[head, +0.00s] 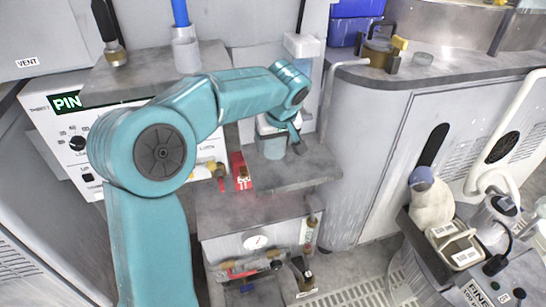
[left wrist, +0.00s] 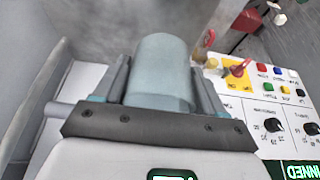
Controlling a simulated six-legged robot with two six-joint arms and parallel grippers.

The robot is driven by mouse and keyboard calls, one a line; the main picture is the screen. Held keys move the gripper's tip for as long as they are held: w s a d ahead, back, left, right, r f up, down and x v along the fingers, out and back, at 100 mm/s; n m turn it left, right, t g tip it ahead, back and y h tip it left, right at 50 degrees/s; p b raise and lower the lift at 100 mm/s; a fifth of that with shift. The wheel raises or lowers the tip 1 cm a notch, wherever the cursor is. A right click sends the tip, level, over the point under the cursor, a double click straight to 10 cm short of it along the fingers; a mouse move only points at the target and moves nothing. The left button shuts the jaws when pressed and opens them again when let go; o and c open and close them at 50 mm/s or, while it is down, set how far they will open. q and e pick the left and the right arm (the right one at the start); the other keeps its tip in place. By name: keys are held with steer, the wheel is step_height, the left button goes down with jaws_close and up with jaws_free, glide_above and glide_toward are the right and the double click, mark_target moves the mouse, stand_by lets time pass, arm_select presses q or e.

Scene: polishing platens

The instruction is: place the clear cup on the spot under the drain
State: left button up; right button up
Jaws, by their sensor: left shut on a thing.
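The clear cup (head: 272,149) looks pale blue-grey and stands upright, at or just above the grey shelf (head: 305,172) in the middle of the head view. My left gripper (head: 284,134) is shut on it, with the wrist above and partly covering it. In the left wrist view the cup (left wrist: 163,62) fills the gap between the two fingers (left wrist: 163,85). A thin grey bent pipe (head: 329,88) comes off the right counter and runs down just right of the cup; it may be the drain. The marked spot cannot be made out. My right gripper is not in view.
A control panel (head: 75,140) stands further left. The shelf's right part is clear.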

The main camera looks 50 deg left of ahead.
arm_select(q)
steer(key=shift+b+x, duration=0.4)
steer(key=shift+x, duration=0.6)
step_height(320, 180, down, 5)
steer(key=shift+a+f+b, duration=0.1)
steer(key=shift+a+b, duration=0.05)
steer(key=shift+b, duration=0.75)
steer(key=shift+w+a, duration=0.1)
steer(key=shift+w, duration=0.05)
steer(key=o, duration=0.6)
steer(key=shift+f, duration=0.15)
steer(key=o, duration=0.4)
